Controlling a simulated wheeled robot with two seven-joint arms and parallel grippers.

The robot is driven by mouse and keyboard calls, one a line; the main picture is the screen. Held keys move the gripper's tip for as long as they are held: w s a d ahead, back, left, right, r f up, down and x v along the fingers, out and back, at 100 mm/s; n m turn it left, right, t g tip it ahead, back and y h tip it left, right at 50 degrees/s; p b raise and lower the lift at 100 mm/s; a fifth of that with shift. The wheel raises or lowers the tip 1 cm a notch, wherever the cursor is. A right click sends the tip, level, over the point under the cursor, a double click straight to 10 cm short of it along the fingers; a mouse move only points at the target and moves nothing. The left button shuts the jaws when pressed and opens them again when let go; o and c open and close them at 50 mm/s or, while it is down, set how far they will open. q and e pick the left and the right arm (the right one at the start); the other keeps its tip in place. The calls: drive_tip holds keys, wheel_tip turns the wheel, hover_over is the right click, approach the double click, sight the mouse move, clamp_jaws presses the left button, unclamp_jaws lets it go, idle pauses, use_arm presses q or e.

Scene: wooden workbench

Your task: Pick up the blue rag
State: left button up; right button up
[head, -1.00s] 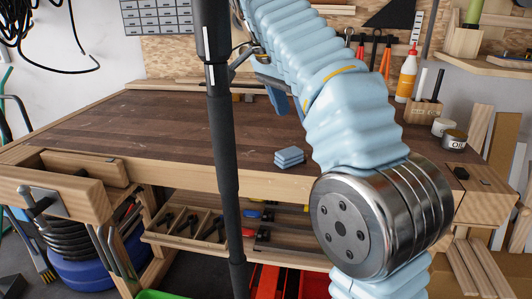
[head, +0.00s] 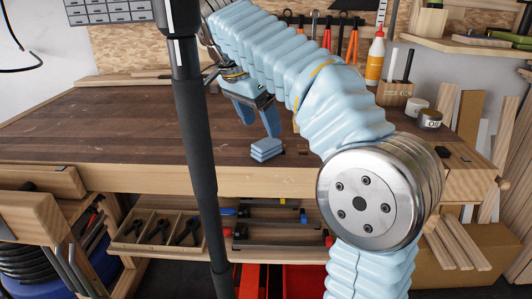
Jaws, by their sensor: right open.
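The blue rag (head: 266,149) is a small folded light-blue stack lying on the wooden workbench (head: 120,130), close to its front edge. My right gripper (head: 258,129) is open, with its two blue fingers pointing down. It is just above and slightly left of the rag in the picture, empty, and seems not to touch it. My left gripper is not in view.
A glue bottle (head: 375,60), a wooden holder (head: 394,92) and an oil tin (head: 430,119) stand at the right of the bench. A vise (head: 40,205) juts out at the front left. The bench's left part is clear.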

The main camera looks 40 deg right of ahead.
sight(268, 142)
drive_tip(key=b+x, duration=0.1)
drive_tip(key=x, duration=0.4)
drive_tip(key=shift+d+f, duration=0.1)
drive_tip(key=shift+f, duration=0.25)
drive_tip(key=c, duration=1.1)
